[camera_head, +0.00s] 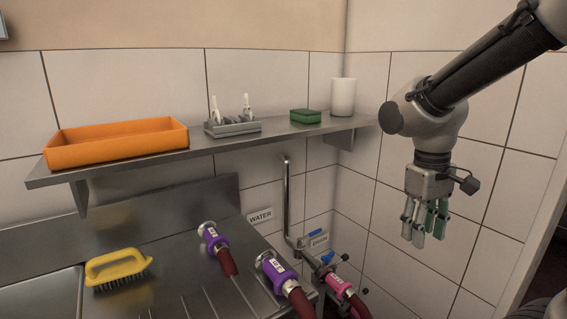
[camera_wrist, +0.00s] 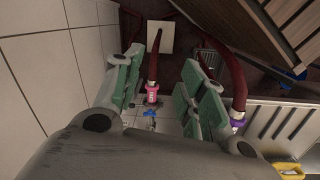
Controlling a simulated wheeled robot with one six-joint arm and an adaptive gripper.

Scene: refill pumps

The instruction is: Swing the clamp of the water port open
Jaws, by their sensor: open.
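A WATER sign (camera_head: 260,216) is on the wall beside a vertical metal pipe (camera_head: 287,195), and a DRAIN sign (camera_head: 319,240) is right of it. Below the signs are blue valve handles (camera_head: 327,257) and a pink hose coupling (camera_head: 338,287) on a dark red hose. The pink coupling (camera_wrist: 153,94) also shows between my fingers in the wrist view, with a blue handle (camera_wrist: 150,113) below it. The water port's clamp is too small to make out. My gripper (camera_head: 425,232) is open and empty, pointing down, above and right of the pink coupling.
Two purple hose couplings (camera_head: 213,238) (camera_head: 276,270) and a yellow brush (camera_head: 117,267) are at the steel counter. A wall shelf (camera_head: 270,134) holds an orange tray (camera_head: 118,145), a grey holder (camera_head: 232,127), a green sponge (camera_head: 305,116) and a white cup (camera_head: 343,96).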

